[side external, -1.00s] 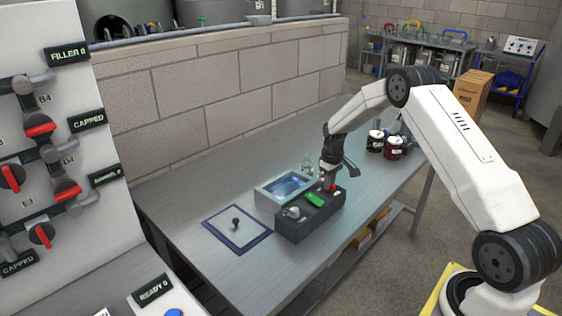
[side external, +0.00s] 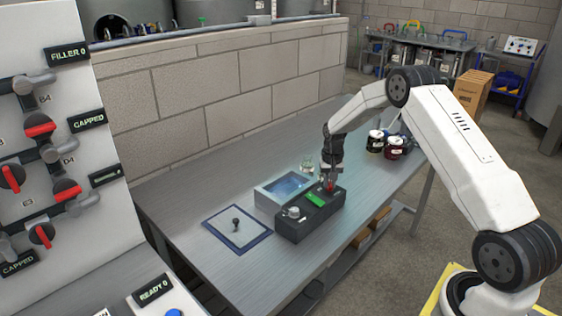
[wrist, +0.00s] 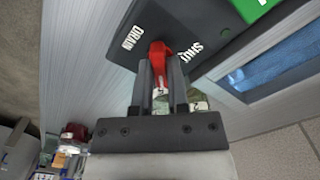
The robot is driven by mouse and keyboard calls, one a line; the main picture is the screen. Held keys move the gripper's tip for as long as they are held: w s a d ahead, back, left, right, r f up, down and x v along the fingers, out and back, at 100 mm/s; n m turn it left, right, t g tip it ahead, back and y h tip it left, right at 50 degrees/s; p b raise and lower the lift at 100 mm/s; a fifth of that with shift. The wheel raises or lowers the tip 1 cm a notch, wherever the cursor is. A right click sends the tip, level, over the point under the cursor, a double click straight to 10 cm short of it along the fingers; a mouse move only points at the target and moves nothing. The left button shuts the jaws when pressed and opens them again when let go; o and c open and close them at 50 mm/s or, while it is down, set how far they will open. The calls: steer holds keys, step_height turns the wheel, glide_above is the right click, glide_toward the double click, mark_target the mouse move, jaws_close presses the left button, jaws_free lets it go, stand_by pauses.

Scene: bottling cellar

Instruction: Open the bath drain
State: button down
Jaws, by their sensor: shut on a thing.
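The drain handle (wrist: 158,56) is a small red lever on the dark control box (wrist: 180,20). It also shows as a red spot under my wrist in the side view (side external: 331,187). The white words DRAIN (wrist: 131,37) and SHUT (wrist: 188,51) are printed on either side of it; the lever lies between them. My gripper (wrist: 161,72) is shut on the red lever, one finger on each side. In the side view my gripper (side external: 329,181) points down at the far end of the box. The bath (side external: 286,187), a grey tray with bluish liquid, stands beside the box.
A green display (side external: 316,200) and a silver knob (side external: 293,212) sit on the box. A blue-edged mat (side external: 254,240) with a small dark piece lies left. A glass vessel (side external: 308,166) stands behind the bath, and dark red-labelled jars (side external: 393,149) stand right.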

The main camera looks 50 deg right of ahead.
mark_target(330, 183)
stand_by(0.4)
steer(key=c, duration=0.6)
jaws_free()
steer(key=shift+r, duration=3.95)
steer(key=shift+a, duration=0.1)
steer(key=s+a+r+n+t, duration=0.1)
steer(key=s+a+r+n, duration=0.15)
steer(key=a, duration=0.45)
steer(key=s+a+r+n, duration=0.15)
steer(key=s+a, duration=0.25)
steer(key=a, duration=0.4)
steer(key=s+a+n, duration=0.1)
steer(key=s+a, duration=0.2)
steer(key=s, duration=0.1)
steer(key=s+a+n+t, duration=0.1)
steer(key=s+a+n, duration=0.1)
steer(key=s+a, duration=0.2)
steer(key=s+a+n, duration=0.2)
steer(key=s+a, duration=0.1)
steer(key=s, duration=0.3)
steer(key=shift+a+f+t, duration=0.15)
steer(key=shift+f+t, duration=0.15)
